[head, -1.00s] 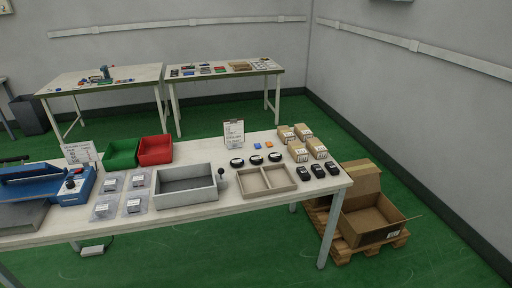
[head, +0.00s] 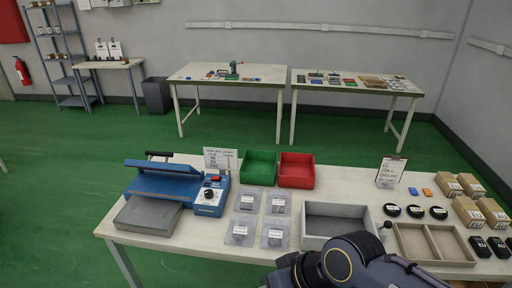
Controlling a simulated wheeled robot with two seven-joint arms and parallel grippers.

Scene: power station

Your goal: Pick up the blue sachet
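The blue sachet (head: 413,191) is a small flat blue piece lying on the near white table, on the right side of the head view. It is next to a small orange sachet (head: 427,192), behind the black round lids. A dark blue-grey arm link of mine shows at the bottom edge, in front of the grey bin. I cannot tell which arm it belongs to. Neither gripper's fingers show in the head view. Nothing touches the blue sachet.
A grey bin (head: 309,240), a divided beige tray (head: 470,256), black round lids (head: 415,211) and cardboard boxes (head: 468,212) crowd around the sachet. A sign stand (head: 390,172) is left of it. Green (head: 258,167) and red (head: 297,170) bins and a blue sealing machine (head: 170,188) stand farther left.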

